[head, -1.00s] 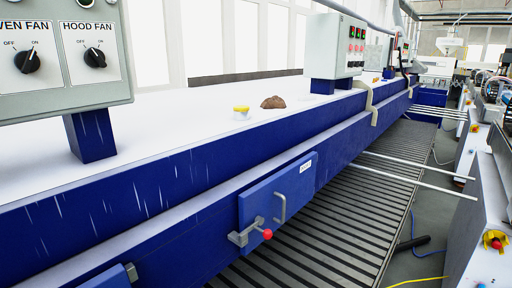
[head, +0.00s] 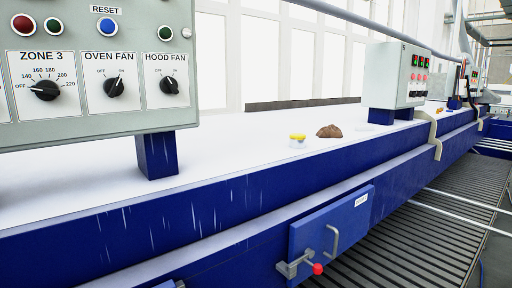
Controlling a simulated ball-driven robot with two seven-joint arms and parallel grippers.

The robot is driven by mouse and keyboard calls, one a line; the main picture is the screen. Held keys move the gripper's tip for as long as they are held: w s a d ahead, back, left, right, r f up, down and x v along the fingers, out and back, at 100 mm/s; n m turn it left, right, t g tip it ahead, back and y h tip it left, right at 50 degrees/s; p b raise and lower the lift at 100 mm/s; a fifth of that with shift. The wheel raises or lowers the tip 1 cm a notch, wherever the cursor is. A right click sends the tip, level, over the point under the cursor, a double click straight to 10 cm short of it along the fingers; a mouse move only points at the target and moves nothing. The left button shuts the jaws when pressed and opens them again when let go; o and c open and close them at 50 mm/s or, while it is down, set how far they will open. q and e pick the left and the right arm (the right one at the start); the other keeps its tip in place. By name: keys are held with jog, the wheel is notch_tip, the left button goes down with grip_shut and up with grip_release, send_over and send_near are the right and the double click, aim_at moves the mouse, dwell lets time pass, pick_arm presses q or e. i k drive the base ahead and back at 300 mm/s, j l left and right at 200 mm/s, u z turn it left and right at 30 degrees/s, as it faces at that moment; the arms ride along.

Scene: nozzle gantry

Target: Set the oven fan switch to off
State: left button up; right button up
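The oven fan switch (head: 114,87) is a black rotary knob on a white plate labelled OVEN FAN, with OFF at upper left and ON at upper right. Its pointer tilts up and right, toward ON. It sits on the grey control panel (head: 100,128) at the upper left of the head view, between the ZONE 3 knob (head: 46,90) and the HOOD FAN knob (head: 170,86). Neither of my grippers is in view.
The panel stands on a blue post (head: 157,155) on the long blue and white machine. A yellow-topped container (head: 298,141) and a brown lump (head: 329,131) lie on its top. A blue door (head: 330,235) with a red-knobbed latch (head: 317,269) is on its side.

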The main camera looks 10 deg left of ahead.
aim_at(113, 87)
jog(key=u, duration=1.55)
